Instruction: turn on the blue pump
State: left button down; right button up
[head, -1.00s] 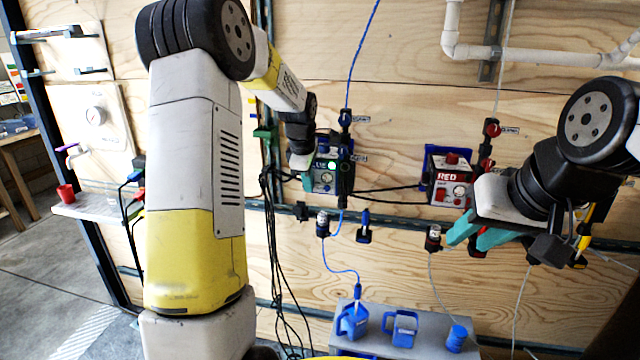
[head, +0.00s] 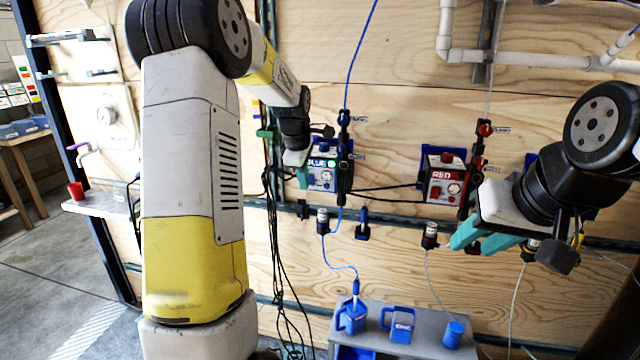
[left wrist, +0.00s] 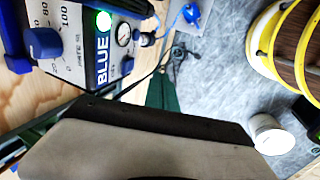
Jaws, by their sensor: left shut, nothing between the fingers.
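The blue pump (head: 325,180) is a box with a white panel mounted on the plywood wall. Its green light is lit. The left wrist view shows its BLUE label (left wrist: 102,57), the green light (left wrist: 104,21), a blue knob (left wrist: 42,43) and a small gauge (left wrist: 123,34). My left gripper (head: 303,178) is shut and empty at the pump's left side in the head view, covering part of it. In the wrist view its dark green fingertips (left wrist: 162,91) appear apart from the panel. My right gripper (head: 483,241) is open and empty, below and right of the red pump.
The red pump (head: 443,185) hangs to the right. Black cables (head: 272,250) hang below and left of the blue pump. A grey shelf (head: 425,347) below holds blue-marked containers. White pipes (head: 530,60) run along the upper right wall.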

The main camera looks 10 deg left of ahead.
pick_arm(q)
jog(key=s+d+r+m+t+h, duration=0.1)
jog(key=s+d+r+m, duration=0.1)
jog(key=s+r+m, duration=0.5)
jog(key=s+d+r+m, duration=0.1)
jog(key=s+r, duration=0.4)
jog(key=s, duration=0.7)
jog(key=s+d+f+m, duration=0.1)
jog(key=s+d+m, duration=0.1)
jog(key=s+m, duration=0.3)
jog(key=s+d+f+m+t+h, duration=0.1)
jog(key=s+f+m, duration=0.1)
jog(key=s+m, duration=0.3)
jog(key=s, duration=0.4)
jog(key=shift+d, duration=0.4)
jog(key=shift+f, duration=0.1)
